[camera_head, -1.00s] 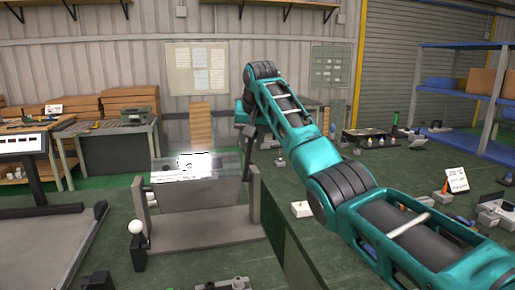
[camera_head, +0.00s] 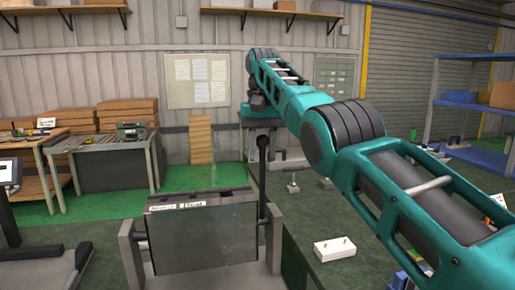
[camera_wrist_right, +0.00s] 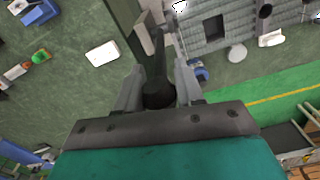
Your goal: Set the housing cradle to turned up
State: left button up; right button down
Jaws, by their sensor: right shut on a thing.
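The housing cradle (camera_head: 205,243) is a grey block held between two upright posts, low in the middle of the head view. Its broad face is toward me and white labels (camera_head: 190,205) lie along its top edge. A dark lever with a round knob (camera_head: 262,142) stands upright at its right side. My right gripper (camera_wrist_right: 158,92) shows in the right wrist view, with its two grey fingers on either side of a dark round-ended handle (camera_wrist_right: 158,58). It is shut on this handle. My left gripper is in no view.
A white box (camera_head: 334,250) lies on the green floor right of the cradle. A grey workbench (camera_head: 115,170) stands at the back left and blue shelving (camera_head: 470,104) at the right. My right arm crosses the right half of the head view.

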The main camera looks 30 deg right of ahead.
jog(key=shift+w, duration=0.1)
dwell(0.4)
jog(key=c, duration=1.1)
grip_release()
jog(key=shift+w, duration=0.15)
jog(key=shift+f, duration=0.1)
